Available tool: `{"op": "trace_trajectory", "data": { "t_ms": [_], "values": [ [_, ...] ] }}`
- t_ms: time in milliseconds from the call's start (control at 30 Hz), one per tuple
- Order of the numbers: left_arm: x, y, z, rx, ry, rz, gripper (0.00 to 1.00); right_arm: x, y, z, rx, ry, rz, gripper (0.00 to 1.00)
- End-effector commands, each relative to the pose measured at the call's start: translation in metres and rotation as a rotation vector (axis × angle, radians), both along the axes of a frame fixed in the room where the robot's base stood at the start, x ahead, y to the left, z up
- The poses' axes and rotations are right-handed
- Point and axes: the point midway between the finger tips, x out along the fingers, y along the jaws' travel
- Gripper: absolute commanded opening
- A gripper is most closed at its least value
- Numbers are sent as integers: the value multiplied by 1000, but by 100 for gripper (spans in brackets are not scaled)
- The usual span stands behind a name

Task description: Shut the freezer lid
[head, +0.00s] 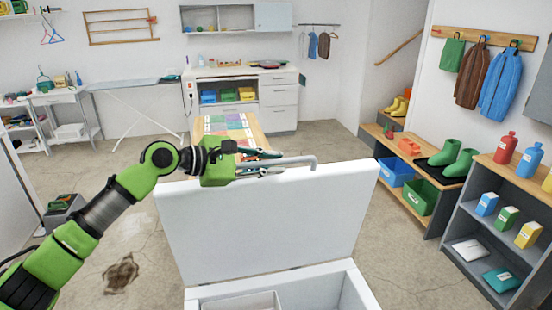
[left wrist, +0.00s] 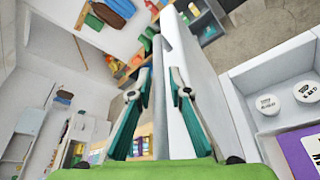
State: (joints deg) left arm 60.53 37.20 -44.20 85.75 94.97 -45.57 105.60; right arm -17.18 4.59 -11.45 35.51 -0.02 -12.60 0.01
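The white freezer lid (head: 265,225) stands open, raised close to upright, at the centre of the head view. A grey bar handle (head: 300,162) runs along its top edge. The white freezer body (head: 362,290) shows below, open at the top and cut off by the frame. My left gripper (head: 280,170) is at the lid's top edge, by the handle. In the left wrist view its two teal-padded fingers (left wrist: 160,82) are apart, with the lid's pale edge (left wrist: 168,110) between or just behind them; I cannot tell whether they touch it. My right gripper is not in view.
Inside the freezer are round white tubs (left wrist: 268,104) and a purple box (left wrist: 302,150). Behind the lid stands a table with a colourful patchwork top (head: 228,124). Shelves with boots (head: 460,163) and bottles are at the right. Bare floor (head: 125,235) lies left of the freezer.

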Motion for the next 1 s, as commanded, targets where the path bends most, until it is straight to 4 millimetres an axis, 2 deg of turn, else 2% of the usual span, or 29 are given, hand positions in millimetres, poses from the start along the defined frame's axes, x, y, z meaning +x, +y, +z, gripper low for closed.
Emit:
{"op": "trace_trajectory", "data": {
  "t_ms": [133,433,500,833,1000],
  "values": [
    [5,-8,-2,0,1,-1,18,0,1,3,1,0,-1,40],
    [6,-10,-4,1,-1,0,18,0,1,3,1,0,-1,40],
    [6,-10,-4,1,-1,0,0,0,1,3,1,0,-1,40],
    [2,-10,-4,5,-8,0,0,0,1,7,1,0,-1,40],
    [-14,-16,-5,16,-37,-4,0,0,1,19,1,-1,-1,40]
  ]
}}
